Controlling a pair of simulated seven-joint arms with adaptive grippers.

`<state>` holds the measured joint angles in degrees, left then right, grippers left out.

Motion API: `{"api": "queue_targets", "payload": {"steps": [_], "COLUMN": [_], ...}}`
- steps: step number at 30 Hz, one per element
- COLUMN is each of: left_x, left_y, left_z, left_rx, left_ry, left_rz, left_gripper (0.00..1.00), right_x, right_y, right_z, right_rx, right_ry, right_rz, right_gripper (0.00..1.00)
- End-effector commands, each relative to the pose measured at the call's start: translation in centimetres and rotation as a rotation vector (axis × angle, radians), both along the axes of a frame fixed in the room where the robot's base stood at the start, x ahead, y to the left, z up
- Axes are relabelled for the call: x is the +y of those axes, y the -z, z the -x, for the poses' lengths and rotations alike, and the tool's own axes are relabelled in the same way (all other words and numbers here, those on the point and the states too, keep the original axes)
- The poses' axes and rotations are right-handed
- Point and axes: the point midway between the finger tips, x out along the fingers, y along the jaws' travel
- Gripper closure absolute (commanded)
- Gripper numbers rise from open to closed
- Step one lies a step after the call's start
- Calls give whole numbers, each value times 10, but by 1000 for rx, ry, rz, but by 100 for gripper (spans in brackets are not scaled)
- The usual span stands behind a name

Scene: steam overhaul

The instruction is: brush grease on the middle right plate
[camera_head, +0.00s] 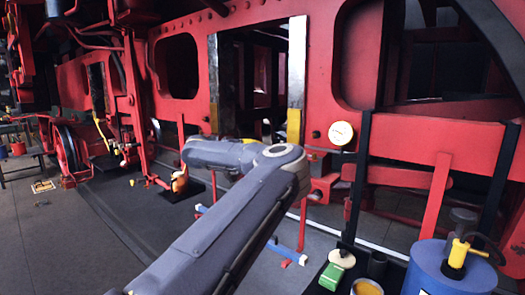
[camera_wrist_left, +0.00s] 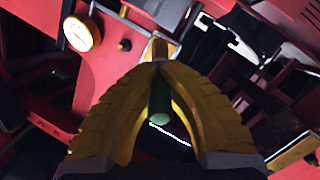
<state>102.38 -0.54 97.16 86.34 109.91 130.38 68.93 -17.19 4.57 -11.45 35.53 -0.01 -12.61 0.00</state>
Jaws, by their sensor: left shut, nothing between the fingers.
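Two upright metal plates stand in the red frame in the head view. A tan-yellow surface (camera_wrist_left: 173,49) lies just beyond the tips; contact is unclear. In the head view my left arm hides its gripper. No grease brush is clearly recognisable. My right gripper is out of view.
A round white gauge (camera_head: 341,133) is right of the plates. Red bars and black posts crowd the right; floor at left is open.

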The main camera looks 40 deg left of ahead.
Motion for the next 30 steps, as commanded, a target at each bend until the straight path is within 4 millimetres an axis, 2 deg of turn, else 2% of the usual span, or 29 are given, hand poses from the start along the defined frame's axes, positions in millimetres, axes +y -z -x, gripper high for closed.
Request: {"api": "queue_targets", "payload": {"steps": [16, 30], "left_x": [1, 2], "left_y": [0, 0], "left_z": [8, 36], "left_rx": [-1, -1], "left_ry": [-1, -1], "left_rz": [0, 0], "left_gripper": [100, 100], "right_x": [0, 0], "right_y": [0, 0], "right_z": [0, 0], "right_rx": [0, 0], "right_ry": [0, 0], "right_rz": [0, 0], "right_gripper": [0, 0]}}
